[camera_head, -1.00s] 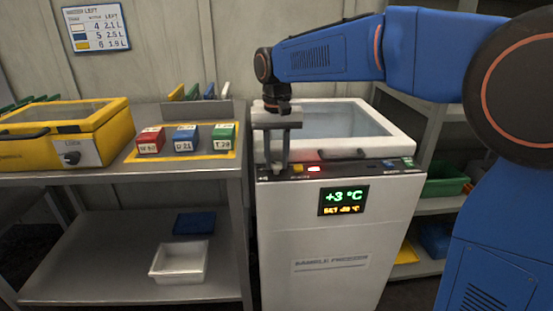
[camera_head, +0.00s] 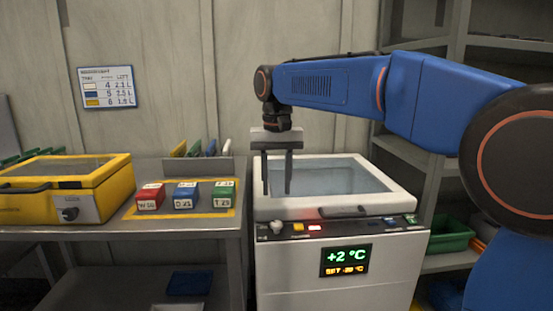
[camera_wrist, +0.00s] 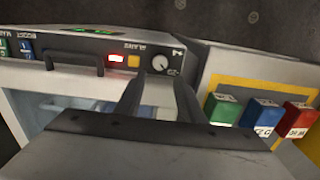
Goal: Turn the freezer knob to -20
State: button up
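The white freezer (camera_head: 330,275) stands in the middle of the head view with its lid down. Its small light knob (camera_head: 276,228) is at the left end of the dark front control strip. The wrist view shows the knob (camera_wrist: 160,63) uncovered, with a marked dial. The display (camera_head: 345,261) reads +2 °C in green; the small amber SET line below seems to read -20 °C but is blurred. My gripper (camera_head: 277,193) points down above the knob, apart from it. Its two fingers stand apart with nothing between them, also in the wrist view (camera_wrist: 157,80).
A lit red indicator (camera_head: 315,228) and an orange button (camera_head: 298,226) sit right of the knob. The lid handle (camera_head: 345,212) is close behind the strip. Left is a bench with red, blue and green blocks (camera_head: 186,195) and a yellow case (camera_head: 60,185). Shelves stand at right.

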notch_tip(320, 180, up, 7)
dwell(0.3)
jog(key=shift+d, duration=0.1)
jog(key=s+d+f+t, duration=0.2)
jog(key=s+d+f, duration=0.6)
jog(key=s+d, duration=0.25)
jog(key=s+d+f+t, duration=0.1)
jog(key=s+d+f, duration=0.7)
jog(key=s+d, duration=0.25)
jog(key=s+d+f+t, duration=0.1)
jog(key=s+d+f, duration=0.3)
jog(key=s+f, duration=0.4)
notch_tip(320, 180, down, 2)
jog(key=shift+f+t, duration=0.25)
jog(key=shift+t, duration=0.15)
